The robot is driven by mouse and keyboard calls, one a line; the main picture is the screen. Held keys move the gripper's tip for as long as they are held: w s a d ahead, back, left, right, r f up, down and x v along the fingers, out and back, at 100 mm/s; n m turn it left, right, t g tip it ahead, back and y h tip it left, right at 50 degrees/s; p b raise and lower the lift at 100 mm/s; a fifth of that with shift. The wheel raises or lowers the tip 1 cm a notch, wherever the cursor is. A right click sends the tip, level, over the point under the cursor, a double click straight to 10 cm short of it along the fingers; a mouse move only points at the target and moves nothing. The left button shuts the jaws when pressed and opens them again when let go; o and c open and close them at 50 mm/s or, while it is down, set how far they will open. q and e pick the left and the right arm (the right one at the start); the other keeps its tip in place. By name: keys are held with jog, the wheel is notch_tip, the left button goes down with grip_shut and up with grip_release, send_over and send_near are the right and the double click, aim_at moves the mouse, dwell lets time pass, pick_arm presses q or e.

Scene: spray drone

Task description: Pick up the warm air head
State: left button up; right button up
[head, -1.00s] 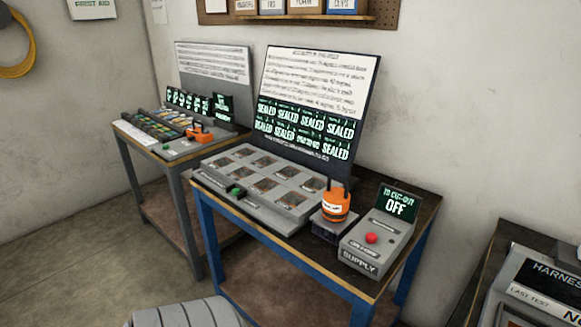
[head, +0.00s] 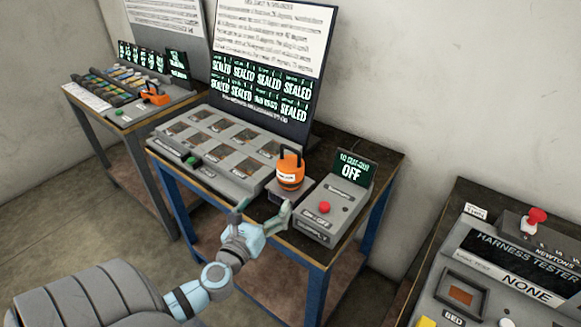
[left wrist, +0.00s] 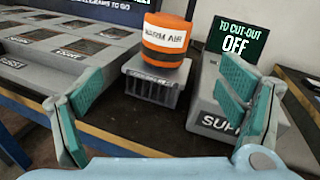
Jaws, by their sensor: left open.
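The warm air head (head: 290,172) is an orange cylinder with a dark band, a white label and a loop handle on top. It stands upright on a small grey vented stand (left wrist: 155,84) near the front edge of the blue-legged bench. My left gripper (head: 262,213) is open and empty, in front of and below the head at the bench edge. In the left wrist view its two teal-padded fingers (left wrist: 160,112) are spread, with the stand beyond the gap. My right gripper is not in view.
A grey supply box (head: 326,211) with a red button and a screen reading OFF stands close right of the stand. A grey tray of several cells (head: 212,165) lies left, before an upright board (head: 268,75). A harness tester (head: 515,265) stands right.

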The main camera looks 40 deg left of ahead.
pick_arm(q)
jog(key=w+a+m, duration=0.1)
jog(key=w, duration=0.4)
jog(key=w+a+r, duration=0.1)
jog(key=w, duration=0.3)
jog(key=w+a+m, duration=0.1)
jog(key=w, duration=0.4)
jog(key=shift+w+a+r+m+t+h, duration=0.25)
jog(key=shift+w+a+m+t+h, duration=0.05)
jog(key=shift+w+t, duration=0.1)
jog(key=shift+s+r, duration=0.1)
jog(key=c, duration=1.7)
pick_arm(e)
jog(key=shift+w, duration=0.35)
pick_arm(q)
jog(key=shift+c, duration=0.2)
notch_tip(320, 180, up, 11)
jog(key=p, duration=1)
jog(key=shift+r, duration=0.15)
notch_tip(320, 180, up, 6)
send_over(290, 163)
jog(key=shift+r, duration=0.35)
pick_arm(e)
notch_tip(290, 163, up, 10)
